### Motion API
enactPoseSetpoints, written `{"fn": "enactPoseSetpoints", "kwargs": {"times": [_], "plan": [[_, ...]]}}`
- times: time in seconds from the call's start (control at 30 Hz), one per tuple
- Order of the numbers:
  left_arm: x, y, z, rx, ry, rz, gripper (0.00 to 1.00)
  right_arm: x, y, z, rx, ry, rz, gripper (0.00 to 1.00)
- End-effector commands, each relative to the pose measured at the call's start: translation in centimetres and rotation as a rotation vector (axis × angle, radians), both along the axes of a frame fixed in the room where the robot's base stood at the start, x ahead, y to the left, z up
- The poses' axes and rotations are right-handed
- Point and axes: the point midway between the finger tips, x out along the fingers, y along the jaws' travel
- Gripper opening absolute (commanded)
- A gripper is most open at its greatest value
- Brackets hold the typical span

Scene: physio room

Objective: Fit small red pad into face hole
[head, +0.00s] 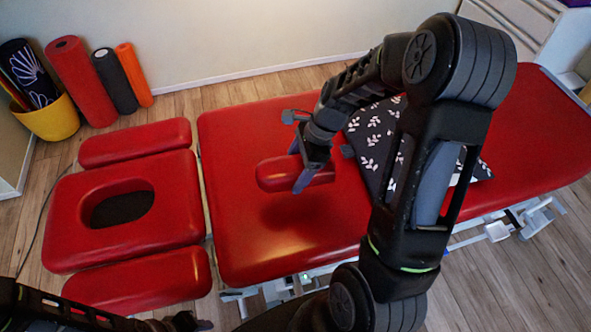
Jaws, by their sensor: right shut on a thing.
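The small red pad (274,174) is held by my right gripper (303,174), whose fingers are shut across it. The pad hangs above the red treatment table (285,245), and a dark shadow lies below it. The face hole (122,208) is an oval opening in the red headrest (72,240) at the left; it is empty and the dark floor side shows through. The pad is to the right of the hole, well apart from it. My left arm shows at the lower left edge; its gripper (190,322) is only partly seen at the bottom, fingers unclear.
Red side pads (135,142) and (140,283) flank the headrest. A dark leaf-patterned pillow (375,130) lies on the table behind my right arm. A yellow basket (50,119) and several rolls, one red (80,80), stand by the wall. The headrest top is clear.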

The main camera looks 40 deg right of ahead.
Motion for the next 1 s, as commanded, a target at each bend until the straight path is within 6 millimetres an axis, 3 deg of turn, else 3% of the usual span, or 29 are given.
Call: {"fn": "enactPoseSetpoints", "kwargs": {"times": [0.27, 0.37, 0.47, 0.73, 0.83, 1.0], "plan": [[0.0, 0.0, 0.0, 0.000, 0.000, 0.000, 0.31, 0.1, 0.1, 0.0, 0.000, -0.001, 0.009, 0.27], [0.0, 0.0, 0.0, 0.000, 0.000, 0.000, 0.31, 0.8, 1.0, 0.4, 0.002, -0.004, 0.084, 0.27], [0.0, 0.0, 0.0, 0.000, 0.000, 0.000, 0.31, 2.3, 3.1, 1.3, 0.002, -0.010, 0.261, 0.27], [0.0, 0.0, 0.0, 0.000, 0.000, 0.000, 0.31, 5.6, 10.8, 5.3, -0.002, -0.009, 0.930, 0.27], [0.0, 0.0, 0.0, 0.000, 0.000, 0.000, 0.31, 5.9, 12.1, 6.1, -0.001, -0.002, 1.052, 0.27], [0.0, 0.0, 0.0, 0.000, 0.000, 0.000, 0.31, 5.9, 12.4, 6.4, 0.000, 0.000, 1.082, 0.27]]}}
